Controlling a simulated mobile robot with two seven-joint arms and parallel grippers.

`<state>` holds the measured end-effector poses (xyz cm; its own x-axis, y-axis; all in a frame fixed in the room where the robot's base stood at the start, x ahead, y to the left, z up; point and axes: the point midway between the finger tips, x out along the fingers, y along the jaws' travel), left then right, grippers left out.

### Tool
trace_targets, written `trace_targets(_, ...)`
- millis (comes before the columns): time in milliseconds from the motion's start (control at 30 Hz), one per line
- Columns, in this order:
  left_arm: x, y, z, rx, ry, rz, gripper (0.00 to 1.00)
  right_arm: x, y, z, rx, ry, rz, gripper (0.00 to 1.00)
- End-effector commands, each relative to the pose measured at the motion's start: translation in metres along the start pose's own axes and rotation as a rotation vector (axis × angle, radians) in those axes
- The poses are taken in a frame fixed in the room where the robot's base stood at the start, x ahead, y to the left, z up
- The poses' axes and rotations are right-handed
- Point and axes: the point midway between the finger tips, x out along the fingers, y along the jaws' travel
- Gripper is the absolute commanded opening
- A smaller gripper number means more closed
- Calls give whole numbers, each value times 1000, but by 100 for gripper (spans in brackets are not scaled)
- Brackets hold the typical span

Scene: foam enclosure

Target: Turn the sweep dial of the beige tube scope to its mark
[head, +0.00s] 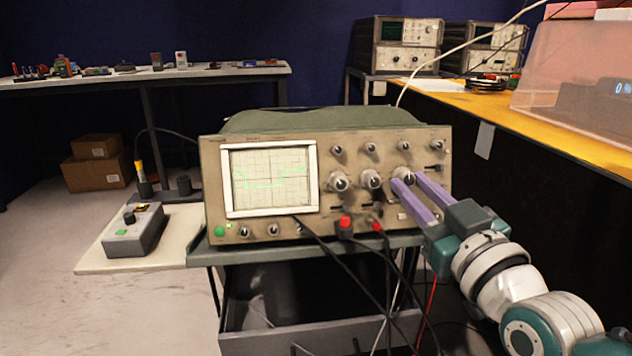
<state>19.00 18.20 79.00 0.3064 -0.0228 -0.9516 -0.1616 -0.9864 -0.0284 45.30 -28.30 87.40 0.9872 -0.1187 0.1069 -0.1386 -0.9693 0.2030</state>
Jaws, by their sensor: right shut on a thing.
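The beige tube scope (260,236) stands on a dark cart, its front panel facing me. Its lit screen (269,180) shows a green stepped trace. Several knobs sit on the panel right of the screen. My right gripper (407,181) reaches in from the lower right, its two purple fingers closed around the rightmost large knob (403,173) of the middle row. The fingers partly cover this knob. I cannot make out its mark or any lettering at this size. My left gripper is out of view.
Red plugs (345,223) and black leads hang from the scope's lower front, close to my right arm. A small grey box (133,232) stands on a pale board at left. An open drawer (290,342) sits below. A yellow-topped bench (560,136) stands at right.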

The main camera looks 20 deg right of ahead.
Motion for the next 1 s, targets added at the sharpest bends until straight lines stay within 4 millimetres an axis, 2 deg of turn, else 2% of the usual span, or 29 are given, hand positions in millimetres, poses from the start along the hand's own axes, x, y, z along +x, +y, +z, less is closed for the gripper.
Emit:
trace_targets(33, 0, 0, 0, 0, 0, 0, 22, 0, 0, 0, 0, 0, -1, 31)
trace_targets(267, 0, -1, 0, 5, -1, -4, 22, 0, 0, 0, -1, 0, -1, 57)
trace_targets(567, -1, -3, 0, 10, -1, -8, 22, -3, 0, 0, -1, -1, -1, 57)
trace_targets(667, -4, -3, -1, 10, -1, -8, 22, -14, 0, 0, -1, -2, -1, 57)
trace_targets(1000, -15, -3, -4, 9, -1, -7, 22, -80, 0, 0, 0, -4, -1, 57)
